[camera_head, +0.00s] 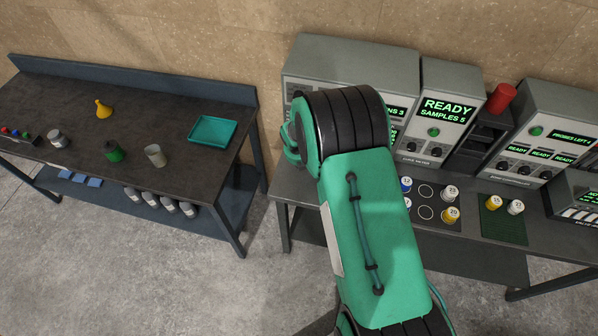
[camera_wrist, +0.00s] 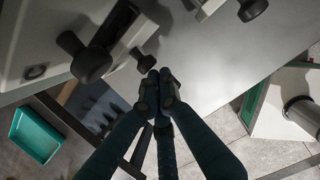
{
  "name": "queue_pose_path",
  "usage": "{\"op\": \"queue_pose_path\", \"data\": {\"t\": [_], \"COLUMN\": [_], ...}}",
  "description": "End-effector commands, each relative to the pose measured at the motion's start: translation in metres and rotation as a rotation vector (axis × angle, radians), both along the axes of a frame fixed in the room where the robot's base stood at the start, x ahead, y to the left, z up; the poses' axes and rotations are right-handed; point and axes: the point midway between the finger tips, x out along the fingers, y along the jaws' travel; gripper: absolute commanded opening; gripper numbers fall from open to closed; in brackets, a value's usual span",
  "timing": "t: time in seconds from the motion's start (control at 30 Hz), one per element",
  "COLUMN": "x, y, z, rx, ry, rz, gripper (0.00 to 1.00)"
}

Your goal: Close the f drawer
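My gripper (camera_wrist: 160,88) shows in the wrist view with its dark fingers together at the tips and nothing visible between them. Its tips are in front of a pale grey machine face. Just up and left of the tips, a grey box-like part (camera_wrist: 128,38) stands out from that face, with dark knobs by it. It may be the f drawer; no letter is readable, and I cannot tell how far it stands out. A large dark knob (camera_wrist: 88,58) is left of the tips. In the head view my arm hides my gripper and part of the left grey machine (camera_head: 352,62).
A bench (camera_head: 300,200) carries machines with green displays, a red cylinder (camera_head: 501,98), a dark mat (camera_head: 424,190) with numbered samples and a green mat (camera_head: 503,226). The left table holds a teal tray (camera_head: 212,130), a yellow funnel (camera_head: 103,108) and jars. A floor gap separates them.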

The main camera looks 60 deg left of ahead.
Motion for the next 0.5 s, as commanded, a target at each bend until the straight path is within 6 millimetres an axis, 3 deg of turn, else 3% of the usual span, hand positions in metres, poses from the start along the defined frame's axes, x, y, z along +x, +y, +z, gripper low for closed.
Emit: {"op": "queue_pose_path", "data": {"t": [0.2,0.5], "x": [0.017,0.018], "y": [0.017,0.018], "z": [-0.001,0.001], "rx": [0.001,0.003], "ry": [0.001,0.0], "rz": [-0.001,0.0], "gripper": [0.0,0.0]}}
